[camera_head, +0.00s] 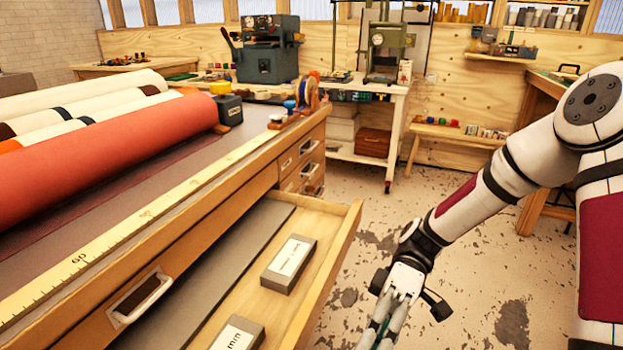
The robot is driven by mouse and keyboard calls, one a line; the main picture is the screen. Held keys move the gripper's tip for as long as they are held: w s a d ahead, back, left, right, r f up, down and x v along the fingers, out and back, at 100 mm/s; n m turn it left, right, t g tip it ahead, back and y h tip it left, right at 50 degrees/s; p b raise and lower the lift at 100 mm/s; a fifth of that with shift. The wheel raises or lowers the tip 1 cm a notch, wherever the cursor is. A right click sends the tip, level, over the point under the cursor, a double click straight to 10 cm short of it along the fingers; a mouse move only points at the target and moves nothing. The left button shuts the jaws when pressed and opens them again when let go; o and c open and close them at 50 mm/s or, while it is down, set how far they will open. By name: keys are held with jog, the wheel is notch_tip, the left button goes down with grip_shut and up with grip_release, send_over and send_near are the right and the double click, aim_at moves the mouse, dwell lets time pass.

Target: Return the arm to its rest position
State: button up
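My arm (480,200) comes in from the right side and reaches down and to the left. My gripper (390,318) hangs at the bottom centre over the concrete floor, just right of the open drawer's front (340,240), with a visual gap between them. The fingers look close together, with a thin greenish strip near them. The fingertips run out of the bottom edge, so whether they are shut or hold anything is not clear.
The workbench (250,165) on the left bears a red roll (120,140), pale rolls and a long ruler (130,220). Two labelled grey blocks, one here (289,264), lie in the open drawer. Shelves and machines stand behind. Floor (490,265) is free around my forearm.

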jog(key=s+d+r+m+t+h, duration=0.95)
jog(key=s+r+m+t, duration=0.25)
jog(key=s+m+t, duration=0.15)
notch_tip(320, 180, up, 26)
jog(key=d+t+p, duration=0.1)
jog(key=t+p, duration=0.3)
jog(key=p, duration=2)
jog(key=shift+f, duration=0.2)
jog(key=shift+t+y, duration=0.25)
